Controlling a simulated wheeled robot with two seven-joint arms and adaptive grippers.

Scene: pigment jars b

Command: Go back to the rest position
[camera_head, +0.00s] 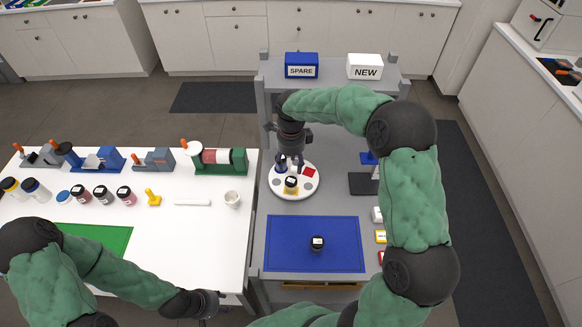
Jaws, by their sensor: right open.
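My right gripper (289,166) points down over the white round plate (283,191) on the grey stand. Its fingers are apart. A jar with a dark lid and yellow label (291,185) stands on the plate, just below and in front of the fingers. It looks apart from them, but the exact gap is hard to judge. My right arm arches over the right side of the stand. My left gripper (206,304) is low at the bottom, by the white table's front right corner. Its fingers are too small and dark to read.
A black-lidded jar (317,243) stands on the blue mat (285,255). The white table (185,225) holds several jars, a green mat (95,238) and coloured devices along its back. A blue SPARE box (301,65) and white NEW box (364,66) stand on the rear shelf.

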